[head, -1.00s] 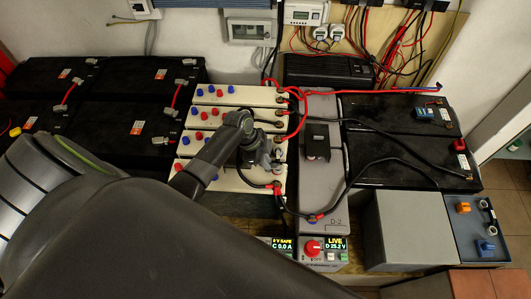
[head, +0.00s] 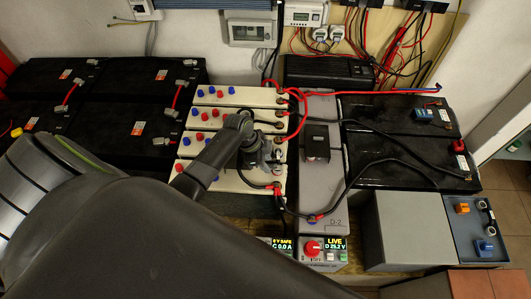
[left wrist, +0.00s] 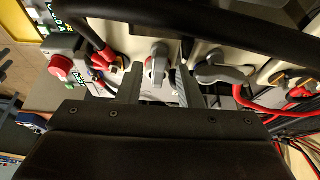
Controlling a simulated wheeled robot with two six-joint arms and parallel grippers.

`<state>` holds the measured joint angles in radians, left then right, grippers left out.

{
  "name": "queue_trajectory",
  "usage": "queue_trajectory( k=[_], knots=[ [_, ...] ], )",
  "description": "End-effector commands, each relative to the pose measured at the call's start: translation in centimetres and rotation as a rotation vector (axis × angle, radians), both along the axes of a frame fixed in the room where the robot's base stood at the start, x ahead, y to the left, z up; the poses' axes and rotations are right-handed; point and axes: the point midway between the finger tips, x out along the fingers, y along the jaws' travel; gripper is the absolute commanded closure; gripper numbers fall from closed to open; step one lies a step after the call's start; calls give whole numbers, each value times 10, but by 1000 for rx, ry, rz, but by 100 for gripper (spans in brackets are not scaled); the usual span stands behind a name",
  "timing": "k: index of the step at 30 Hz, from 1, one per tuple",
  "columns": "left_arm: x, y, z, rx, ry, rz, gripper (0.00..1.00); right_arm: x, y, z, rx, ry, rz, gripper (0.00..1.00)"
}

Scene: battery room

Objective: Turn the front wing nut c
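My left gripper (head: 272,160) is over the right end of the cream battery blocks (head: 240,95) in the head view, and its arm hides part of them. In the left wrist view its two fingers (left wrist: 157,88) are apart, one on each side of a grey wing nut (left wrist: 157,63) on a cream block. Gaps show between the nut and the fingers, so I see no grip. A second grey lug or nut (left wrist: 220,73) lies to the right. I cannot read any letter marking the nuts. My right gripper is not in view.
A black cable (left wrist: 210,20) crosses close above the nuts in the left wrist view. Red cables (head: 300,112) and a grey unit (head: 322,190) stand right of the blocks. A control box with a red knob (head: 313,247) is in front. Black batteries (head: 400,115) are farther right.

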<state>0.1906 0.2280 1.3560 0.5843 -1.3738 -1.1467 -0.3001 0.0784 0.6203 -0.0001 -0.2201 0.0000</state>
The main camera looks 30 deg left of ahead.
Motion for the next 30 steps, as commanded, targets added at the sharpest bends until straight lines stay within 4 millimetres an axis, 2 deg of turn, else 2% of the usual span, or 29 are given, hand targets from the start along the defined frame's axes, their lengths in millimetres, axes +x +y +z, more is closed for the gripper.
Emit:
queue_trajectory(
  k=[6,11,17,30],
  knots=[
    [-1,1,2,0,1,0,67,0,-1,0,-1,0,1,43],
    [-3,7,16,2,-2,0,67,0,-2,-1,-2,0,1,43],
    [-9,20,49,3,-3,-2,67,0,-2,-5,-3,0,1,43],
    [-26,52,137,7,-2,-2,67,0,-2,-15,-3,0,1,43]
  ],
)
